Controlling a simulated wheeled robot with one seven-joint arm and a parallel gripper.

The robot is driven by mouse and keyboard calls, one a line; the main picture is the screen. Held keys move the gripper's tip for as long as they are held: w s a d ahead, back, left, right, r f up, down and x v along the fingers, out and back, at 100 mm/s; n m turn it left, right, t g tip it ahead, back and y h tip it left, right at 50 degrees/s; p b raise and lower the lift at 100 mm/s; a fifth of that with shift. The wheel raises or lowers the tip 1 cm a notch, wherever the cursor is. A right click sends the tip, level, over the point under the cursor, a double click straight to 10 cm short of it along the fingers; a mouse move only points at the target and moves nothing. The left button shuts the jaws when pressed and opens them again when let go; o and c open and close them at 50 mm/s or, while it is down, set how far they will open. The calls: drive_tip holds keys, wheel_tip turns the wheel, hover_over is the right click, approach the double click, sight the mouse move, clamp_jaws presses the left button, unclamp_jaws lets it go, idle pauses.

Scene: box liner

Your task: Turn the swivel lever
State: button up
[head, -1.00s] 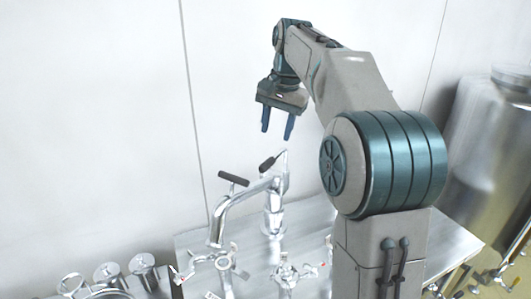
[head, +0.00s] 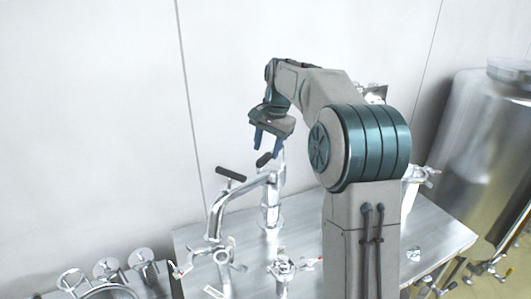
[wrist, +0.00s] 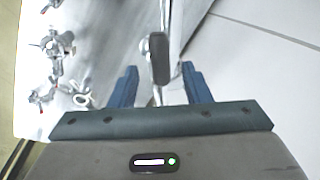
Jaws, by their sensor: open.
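A chrome fitting (head: 271,205) stands on the steel table with a curved spout to its left. It bears a black-gripped lever (head: 263,160) near its top. A second black handle (head: 231,173) sits on the curved spout. I cannot tell for certain which is the swivel lever. My gripper (head: 267,147) is open, pointing down just above the nearer black lever end. In the wrist view a black grip (wrist: 159,60) lies between and beyond the open blue fingers, with no clear contact.
The steel table (head: 430,226) carries several chrome valves (head: 222,256) in front. Steel pots (head: 141,262) stand at lower left. A large steel tank (head: 475,130) is at right. A pale wall (head: 90,100) stands close behind.

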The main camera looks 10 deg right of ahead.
drive_tip(key=shift+w+a+f, duration=0.1)
drive_tip(key=shift+f, duration=0.65)
drive_tip(key=shift+w+a+f, duration=0.1)
drive_tip(key=shift+f, duration=0.6)
drive_tip(key=shift+c, duration=0.3)
clamp_jaws()
